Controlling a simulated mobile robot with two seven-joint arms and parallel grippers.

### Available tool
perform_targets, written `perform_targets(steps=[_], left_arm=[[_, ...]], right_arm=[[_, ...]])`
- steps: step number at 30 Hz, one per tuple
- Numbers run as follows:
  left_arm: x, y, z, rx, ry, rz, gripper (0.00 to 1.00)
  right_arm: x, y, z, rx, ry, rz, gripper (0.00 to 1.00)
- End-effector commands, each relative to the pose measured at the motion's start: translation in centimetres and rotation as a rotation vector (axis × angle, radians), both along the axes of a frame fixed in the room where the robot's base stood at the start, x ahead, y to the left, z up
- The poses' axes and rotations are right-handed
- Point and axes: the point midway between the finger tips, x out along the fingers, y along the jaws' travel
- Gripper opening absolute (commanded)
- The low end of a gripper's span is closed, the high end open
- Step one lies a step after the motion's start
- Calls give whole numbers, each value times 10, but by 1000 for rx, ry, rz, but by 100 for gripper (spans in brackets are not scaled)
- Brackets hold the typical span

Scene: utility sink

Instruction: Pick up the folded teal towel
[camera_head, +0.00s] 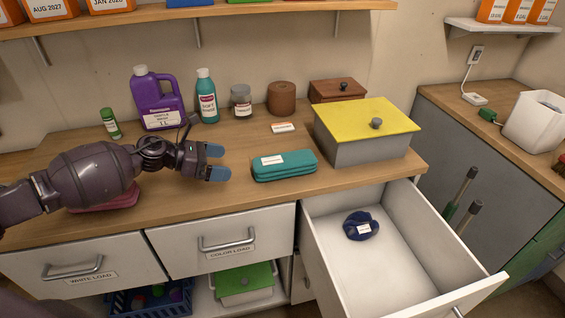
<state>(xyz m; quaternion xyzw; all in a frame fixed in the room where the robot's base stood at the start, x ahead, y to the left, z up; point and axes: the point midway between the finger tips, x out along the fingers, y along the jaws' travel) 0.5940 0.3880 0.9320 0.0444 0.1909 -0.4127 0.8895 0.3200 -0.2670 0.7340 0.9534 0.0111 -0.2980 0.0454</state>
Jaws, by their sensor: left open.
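The folded teal towel (290,168) lies on the wooden counter near its front edge, with a small white label on top. My left gripper (222,162) reaches in from the left above the counter. Its two blue-tipped fingers are apart with nothing between them. They are to the left of the towel and apart from it. My right gripper is not in view.
A grey box with a yellow lid (367,125) stands right of the towel. A purple jug (158,100), a teal bottle (207,97) and jars stand behind. A pink item (112,199) lies under my left arm. The open drawer (400,262) holds a dark blue bundle (360,225).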

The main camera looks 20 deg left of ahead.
Motion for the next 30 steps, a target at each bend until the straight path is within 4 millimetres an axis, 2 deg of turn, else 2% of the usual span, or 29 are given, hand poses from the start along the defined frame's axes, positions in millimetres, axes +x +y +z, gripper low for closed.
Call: perform_targets(steps=[5, 15, 23, 30], left_arm=[[-2, -5, -2, 49, -54, -58, 100], [23, -36, -17, 50, -58, -58, 100], [33, -48, -22, 50, -58, -57, 100], [55, -70, -30, 48, -57, -58, 100]], right_arm=[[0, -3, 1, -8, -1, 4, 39], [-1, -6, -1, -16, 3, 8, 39], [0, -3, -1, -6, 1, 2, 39], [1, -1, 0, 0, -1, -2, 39]])
